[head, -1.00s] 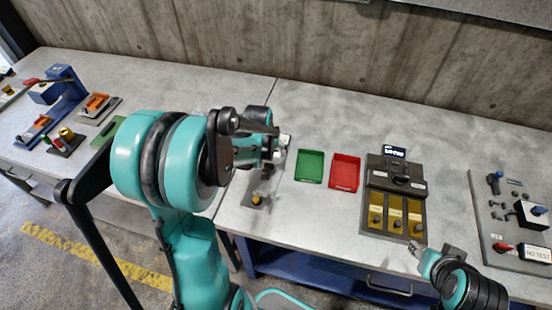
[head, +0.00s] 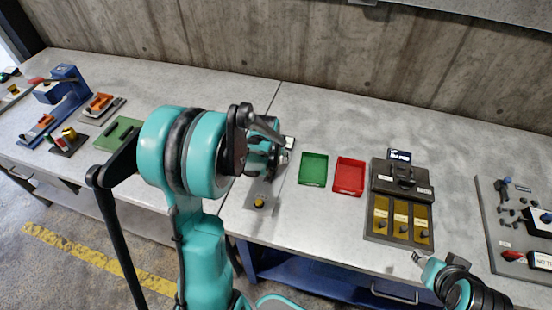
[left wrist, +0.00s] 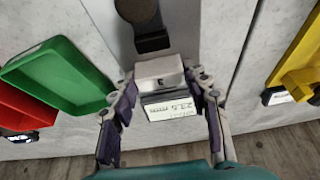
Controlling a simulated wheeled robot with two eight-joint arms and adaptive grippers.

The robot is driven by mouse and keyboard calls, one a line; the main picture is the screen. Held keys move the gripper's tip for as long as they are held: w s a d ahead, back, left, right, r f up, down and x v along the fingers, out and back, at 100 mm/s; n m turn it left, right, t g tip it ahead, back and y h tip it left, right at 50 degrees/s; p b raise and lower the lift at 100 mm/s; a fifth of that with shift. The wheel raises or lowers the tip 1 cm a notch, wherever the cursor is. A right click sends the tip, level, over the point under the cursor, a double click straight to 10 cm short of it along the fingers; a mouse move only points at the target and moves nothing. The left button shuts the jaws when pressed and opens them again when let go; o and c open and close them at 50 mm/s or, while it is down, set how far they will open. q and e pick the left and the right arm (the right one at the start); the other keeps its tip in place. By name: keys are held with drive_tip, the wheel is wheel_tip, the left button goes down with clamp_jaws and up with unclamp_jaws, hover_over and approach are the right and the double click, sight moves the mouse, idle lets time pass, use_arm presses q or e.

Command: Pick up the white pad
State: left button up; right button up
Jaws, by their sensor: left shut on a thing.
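The white pad (left wrist: 160,68) shows in the left wrist view as a small pale block between my left fingertips. My left gripper (left wrist: 160,78) is shut on it, with one finger at each side. In the head view my left gripper (head: 275,158) is over the middle of the bench, left of the green tray, and my arm hides most of the pad. My right gripper (head: 418,258) is near the bench's front edge at the right; its jaws are too small to read.
A green tray (head: 313,169) and a red tray (head: 349,176) stand right of my left gripper. A dark station with yellow panels (head: 400,215) is further right, then a grey control board (head: 515,220).

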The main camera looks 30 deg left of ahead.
use_arm(q)
drive_tip(key=shift+r, duration=0.55)
drive_tip(key=r+p, duration=0.1)
drive_tip(key=r, duration=0.1)
drive_tip(key=d+r+p, duration=0.1)
drive_tip(key=r, duration=0.1)
drive_tip(key=shift+s+d, duration=0.1)
drive_tip(key=shift+s, duration=0.05)
drive_tip(key=s+d+r+p, duration=0.3)
drive_tip(key=d+r, duration=0.3)
drive_tip(key=d, duration=0.3)
drive_tip(key=w+d+f+m+h+b, duration=0.1)
drive_tip(key=w+d+m+b, duration=0.2)
drive_tip(key=d, duration=0.4)
drive_tip(key=w+d+f+m+h, duration=0.1)
drive_tip(key=w+d+m+h, duration=0.1)
drive_tip(key=d+m, duration=0.35)
drive_tip(key=b, duration=0.3)
hover_over(315, 170)
drive_tip(key=s, duration=0.1)
drive_tip(key=shift+n, duration=0.35)
drive_tip(key=f, duration=0.6)
drive_tip(key=shift+s+a+f, duration=0.15)
drive_tip(key=shift+a, duration=0.2)
wheel_tip(315, 170, down, 3)
drive_tip(key=shift+f+b, duration=0.2)
drive_tip(key=shift+b, duration=0.8)
drive_tip(key=shift+f, duration=0.2)
